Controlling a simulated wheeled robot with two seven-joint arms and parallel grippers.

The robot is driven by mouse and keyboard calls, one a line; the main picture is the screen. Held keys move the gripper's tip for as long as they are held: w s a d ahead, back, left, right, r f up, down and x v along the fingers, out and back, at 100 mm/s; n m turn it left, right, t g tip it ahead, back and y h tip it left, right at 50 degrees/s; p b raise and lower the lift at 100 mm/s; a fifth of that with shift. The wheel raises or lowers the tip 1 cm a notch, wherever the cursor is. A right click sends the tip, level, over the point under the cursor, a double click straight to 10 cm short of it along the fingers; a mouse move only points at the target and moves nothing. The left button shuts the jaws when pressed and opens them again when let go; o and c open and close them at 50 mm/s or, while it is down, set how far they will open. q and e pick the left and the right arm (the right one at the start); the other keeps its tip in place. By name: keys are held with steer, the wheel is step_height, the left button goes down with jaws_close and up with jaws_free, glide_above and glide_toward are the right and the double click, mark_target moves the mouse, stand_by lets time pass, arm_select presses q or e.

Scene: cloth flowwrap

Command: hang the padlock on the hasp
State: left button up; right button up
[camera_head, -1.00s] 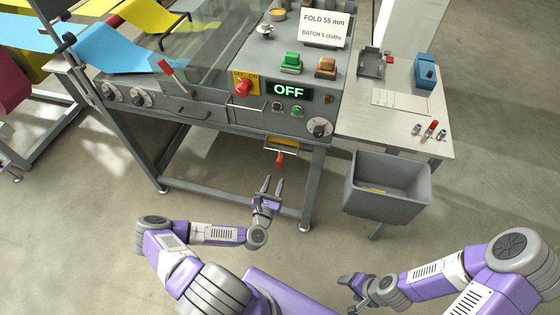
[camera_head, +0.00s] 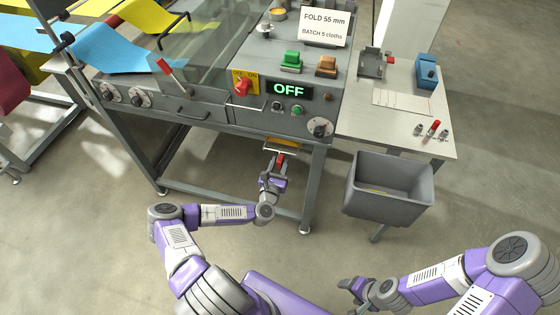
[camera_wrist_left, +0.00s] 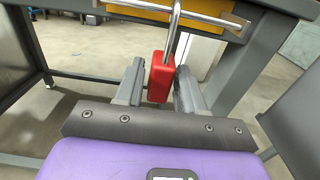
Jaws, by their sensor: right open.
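The padlock has a red body and a steel shackle. It hangs from a metal bar under the front of the machine. In the head view the red body (camera_head: 280,160) shows just below a yellow strip. In the left wrist view the padlock (camera_wrist_left: 161,76) hangs upright between the two fingers of my left gripper (camera_wrist_left: 160,82). The fingers look open, one on each side, with no clear grip. My left gripper also shows in the head view (camera_head: 273,172). My right gripper (camera_head: 352,291) is open and empty, low in the picture. I cannot make out the hasp for certain.
The machine front carries a red switch (camera_head: 242,88) on a yellow OFF/ON plate and a display (camera_head: 289,90) reading OFF. A grey bin (camera_head: 390,205) stands to the right, below a side table (camera_head: 430,148). Machine legs flank my left gripper.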

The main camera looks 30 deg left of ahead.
arm_select(q)
steer(key=c, duration=0.7)
steer(key=shift+r+p, duration=0.55)
steer(key=shift+r, duration=0.45)
steer(key=shift+s, duration=0.15)
steer(key=v, duration=0.6)
steer(key=shift+s, duration=0.35)
stand_by(1.0)
